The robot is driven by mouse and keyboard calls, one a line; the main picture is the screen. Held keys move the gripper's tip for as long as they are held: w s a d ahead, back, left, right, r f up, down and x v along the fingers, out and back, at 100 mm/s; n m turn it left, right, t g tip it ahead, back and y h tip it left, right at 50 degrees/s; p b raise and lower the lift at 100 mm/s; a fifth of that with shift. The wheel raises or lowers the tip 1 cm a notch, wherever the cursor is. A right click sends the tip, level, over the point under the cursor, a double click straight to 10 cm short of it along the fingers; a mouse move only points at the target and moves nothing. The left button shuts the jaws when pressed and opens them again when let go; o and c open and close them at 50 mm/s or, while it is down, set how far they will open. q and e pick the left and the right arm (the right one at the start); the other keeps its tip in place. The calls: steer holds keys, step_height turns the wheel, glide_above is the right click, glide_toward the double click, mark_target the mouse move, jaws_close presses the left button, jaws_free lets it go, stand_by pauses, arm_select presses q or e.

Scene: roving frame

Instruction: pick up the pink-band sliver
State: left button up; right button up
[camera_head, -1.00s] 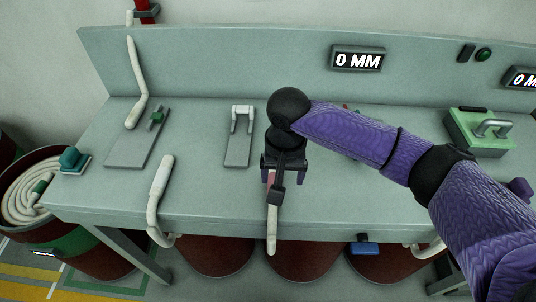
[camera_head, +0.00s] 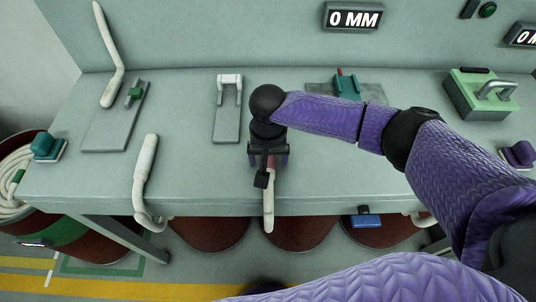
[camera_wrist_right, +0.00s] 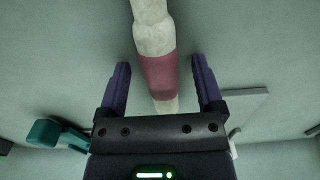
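The pink-band sliver (camera_head: 268,210) is a pale rope-like strand that hangs over the table's front edge in the head view. In the right wrist view its pink band (camera_wrist_right: 160,76) lies between the fingers of my right gripper (camera_wrist_right: 162,78). A gap shows on each side of the band, so the fingers are open and do not touch it. In the head view my right gripper (camera_head: 268,162) is over the strand's upper part and hides much of it. My left gripper is not in view.
Another pale strand (camera_head: 145,170) hangs over the edge to the left; one (camera_head: 107,60) leans at the back. A grey plate with a white clamp (camera_head: 228,115) stands left of my gripper. A green block with a handle (camera_head: 478,98) is at right. Drums (camera_head: 210,232) stand below.

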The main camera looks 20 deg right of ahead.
jaws_close()
steer(key=shift+r, duration=0.1)
